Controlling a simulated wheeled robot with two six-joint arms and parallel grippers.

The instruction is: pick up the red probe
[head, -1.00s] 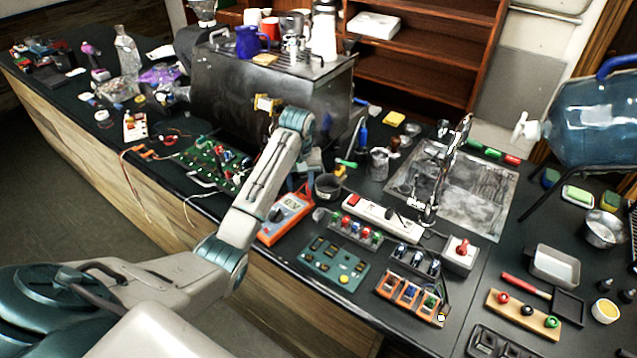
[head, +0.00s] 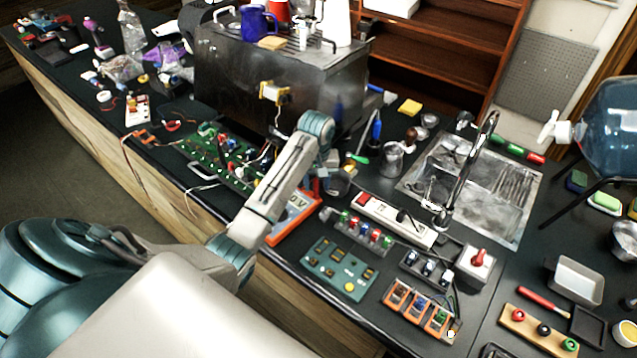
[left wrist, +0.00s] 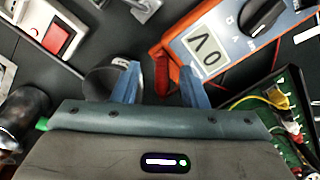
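The red probe (left wrist: 162,76) shows in the left wrist view as a short red piece beside the orange multimeter (left wrist: 215,50). It lies between the two blue fingers of my left gripper (left wrist: 158,68), with a visible gap to each finger. The gripper is open, and its height above the probe is hard to judge. In the head view my left arm reaches over the bench and partly covers the multimeter (head: 291,222); the fingers are largely hidden there. My right gripper is out of view.
A dark round cup (left wrist: 102,82) sits close by the left finger in the wrist view. A green circuit board (head: 215,158) lies left of the arm. A power strip (head: 397,220) and the metal espresso machine (head: 245,85) are nearby.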

